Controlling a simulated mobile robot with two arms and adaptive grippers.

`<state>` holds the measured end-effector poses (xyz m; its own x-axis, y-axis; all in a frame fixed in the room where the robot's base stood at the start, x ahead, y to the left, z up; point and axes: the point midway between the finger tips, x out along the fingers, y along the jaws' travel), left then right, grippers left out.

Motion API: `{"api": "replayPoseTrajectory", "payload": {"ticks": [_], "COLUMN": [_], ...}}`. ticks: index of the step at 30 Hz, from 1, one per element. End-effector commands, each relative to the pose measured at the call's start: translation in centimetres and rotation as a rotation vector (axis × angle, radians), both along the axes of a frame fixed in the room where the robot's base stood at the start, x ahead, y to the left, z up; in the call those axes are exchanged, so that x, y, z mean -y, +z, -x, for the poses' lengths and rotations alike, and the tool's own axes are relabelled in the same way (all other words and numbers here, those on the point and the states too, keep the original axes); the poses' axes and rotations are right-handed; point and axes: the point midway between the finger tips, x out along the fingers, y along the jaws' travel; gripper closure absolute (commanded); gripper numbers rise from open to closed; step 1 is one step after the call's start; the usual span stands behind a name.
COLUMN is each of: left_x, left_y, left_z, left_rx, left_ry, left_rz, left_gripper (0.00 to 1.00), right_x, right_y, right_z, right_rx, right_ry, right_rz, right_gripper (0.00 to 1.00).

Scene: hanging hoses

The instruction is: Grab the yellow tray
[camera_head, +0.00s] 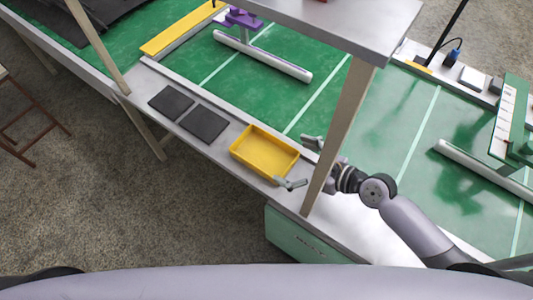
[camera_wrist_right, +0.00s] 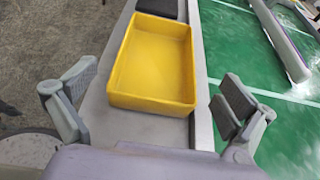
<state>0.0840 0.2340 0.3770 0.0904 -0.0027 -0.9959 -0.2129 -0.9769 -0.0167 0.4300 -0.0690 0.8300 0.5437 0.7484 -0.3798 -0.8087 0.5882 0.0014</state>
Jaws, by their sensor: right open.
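The yellow tray (camera_head: 264,153) is a shallow, empty rectangular tray on the grey front ledge of the bench. My right gripper (camera_head: 300,163) is open at the tray's right end, with one finger on the bench side and the other towards the front edge. In the right wrist view the yellow tray (camera_wrist_right: 153,62) lies ahead of the open right gripper (camera_wrist_right: 155,103), centred between its fingers. Nothing is between the fingers, and I cannot tell whether either finger touches the tray. My left gripper is not in view.
Two dark flat pads (camera_head: 187,113) lie on the ledge left of the tray. A wooden post (camera_head: 340,135) under a grey shelf (camera_head: 335,22) stands close to my right gripper. A green box (camera_head: 300,238) is below the ledge.

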Motion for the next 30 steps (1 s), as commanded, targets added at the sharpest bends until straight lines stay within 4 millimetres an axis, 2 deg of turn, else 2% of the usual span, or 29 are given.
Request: {"api": "replayPoseTrajectory", "payload": {"ticks": [15, 24, 30], "left_x": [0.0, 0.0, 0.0], "left_y": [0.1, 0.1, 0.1], "left_z": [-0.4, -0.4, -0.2], "left_rx": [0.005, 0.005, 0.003], "left_ry": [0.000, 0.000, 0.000], "left_rz": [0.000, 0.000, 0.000], "left_gripper": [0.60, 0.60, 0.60], "right_x": [-4.9, -5.1, -5.1], "right_y": [-2.8, -3.0, -3.0], "right_z": [-3.4, -3.7, -3.7], "right_rx": [0.000, 0.001, 0.001], "right_ry": [-0.001, -0.001, -0.001], "right_rz": [0.002, 0.003, 0.003], "right_gripper": [0.00, 0.01, 0.14]}}
